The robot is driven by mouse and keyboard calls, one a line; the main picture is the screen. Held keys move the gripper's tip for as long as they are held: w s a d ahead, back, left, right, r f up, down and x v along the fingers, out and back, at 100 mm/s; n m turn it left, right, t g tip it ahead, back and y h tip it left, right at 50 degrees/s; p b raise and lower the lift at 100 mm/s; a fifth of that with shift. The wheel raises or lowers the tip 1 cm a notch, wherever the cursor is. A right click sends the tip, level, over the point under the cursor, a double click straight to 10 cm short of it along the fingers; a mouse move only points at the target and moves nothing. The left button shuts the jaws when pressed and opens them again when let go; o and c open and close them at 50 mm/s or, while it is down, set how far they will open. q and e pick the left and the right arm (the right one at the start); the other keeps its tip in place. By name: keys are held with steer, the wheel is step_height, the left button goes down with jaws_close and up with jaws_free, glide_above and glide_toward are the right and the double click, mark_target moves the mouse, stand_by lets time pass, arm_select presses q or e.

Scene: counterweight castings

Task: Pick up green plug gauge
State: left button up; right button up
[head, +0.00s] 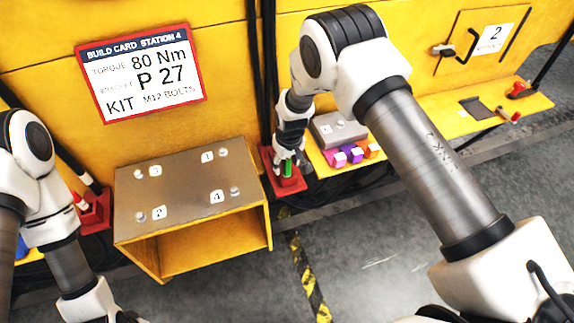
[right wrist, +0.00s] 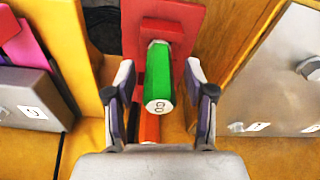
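The green plug gauge (right wrist: 158,78) shows in the right wrist view, its pale marked end towards the camera. In the head view it is a small green piece (head: 287,168) at a red stand (head: 292,187). The red stand (right wrist: 190,14) also shows behind the gauge in the right wrist view. My right gripper (right wrist: 160,95) is open, one finger on each side of the gauge, with visible gaps on both sides. It shows in the head view (head: 287,158) over the stand. My left gripper is not in view.
A numbered grey-topped yellow bench (head: 190,183) stands left of the stand. A grey box (head: 338,130) and coloured blocks (head: 355,154) are close on its right. An orange piece (right wrist: 149,128) lies below the gauge. Another red stand (head: 95,215) is at far left.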

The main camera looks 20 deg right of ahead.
jaws_close()
